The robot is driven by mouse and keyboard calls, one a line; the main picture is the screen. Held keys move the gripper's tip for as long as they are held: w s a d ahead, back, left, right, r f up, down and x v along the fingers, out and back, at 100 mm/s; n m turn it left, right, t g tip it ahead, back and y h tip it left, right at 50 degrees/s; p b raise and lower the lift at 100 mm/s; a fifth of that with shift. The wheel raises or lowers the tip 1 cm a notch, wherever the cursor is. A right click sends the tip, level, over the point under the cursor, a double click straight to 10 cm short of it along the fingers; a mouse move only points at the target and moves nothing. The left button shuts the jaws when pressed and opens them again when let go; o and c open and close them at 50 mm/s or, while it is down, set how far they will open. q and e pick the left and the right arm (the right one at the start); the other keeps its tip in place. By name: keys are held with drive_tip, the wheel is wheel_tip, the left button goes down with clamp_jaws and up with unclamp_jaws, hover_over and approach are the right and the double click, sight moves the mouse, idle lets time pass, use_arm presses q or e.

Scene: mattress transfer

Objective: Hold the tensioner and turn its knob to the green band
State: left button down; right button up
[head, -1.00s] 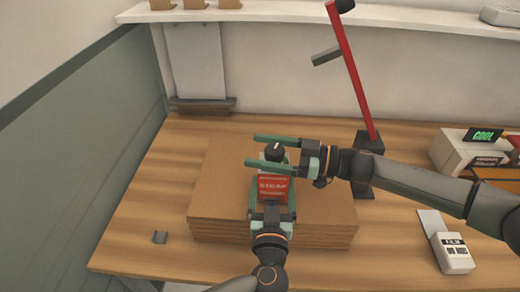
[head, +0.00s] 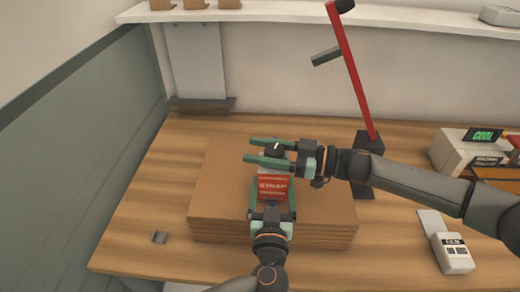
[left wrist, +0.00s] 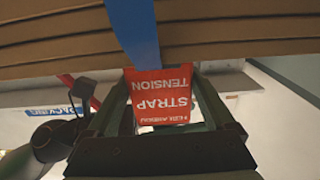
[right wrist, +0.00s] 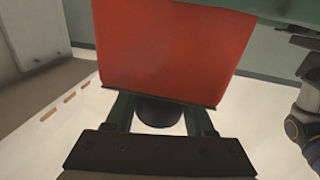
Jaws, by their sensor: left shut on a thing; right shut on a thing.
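The tensioner (head: 273,188) is a red block labelled "STRAP TENSION" with a dark round knob (head: 276,147) on its far end; the knob bears a pale mark. It sits at the cardboard stack. My left gripper (head: 273,183) is shut on the tensioner's sides; in the left wrist view its fingers flank the red label (left wrist: 160,95). My right gripper (head: 259,151) comes from the right and is shut on the knob, which also shows between its fingers in the right wrist view (right wrist: 158,113). I cannot make out a green band.
The cardboard stack (head: 225,195) lies on the wooden table (head: 140,200). A blue strap (left wrist: 135,30) crosses it. A red lever on a dark stand (head: 352,75) rises behind. A white "FILM" device (head: 454,253) and a "COOL" display (head: 485,135) are at right.

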use_arm(q)
drive_tip(key=shift+r, duration=0.2)
use_arm(e)
clamp_jaws()
drive_tip(key=shift+w+t, duration=0.1)
drive_tip(key=shift+t, duration=0.4)
use_arm(q)
drive_tip(key=shift+d, duration=0.1)
use_arm(e)
drive_tip(key=m+t+h, duration=0.1)
drive_tip(key=m+t, duration=0.1)
drive_tip(key=m+t+h, duration=0.1)
drive_tip(key=t, duration=0.1)
drive_tip(key=w+m+t+h, duration=0.1)
drive_tip(key=m+t, duration=0.1)
drive_tip(key=t, duration=0.1)
drive_tip(key=shift+d+m, duration=0.1)
drive_tip(key=shift+m, duration=0.2)
drive_tip(key=shift+w+d+m+t+h, duration=0.1)
drive_tip(key=shift+w+m+t+h, duration=0.05)
drive_tip(key=shift+m+t+h, duration=0.7)
use_arm(q)
drive_tip(key=shift+s+d, duration=0.1)
use_arm(e)
drive_tip(key=shift+w+d+m+t+h, duration=0.15)
drive_tip(key=shift+d+m+t+h, duration=0.1)
drive_tip(key=shift+t+h, duration=0.35)
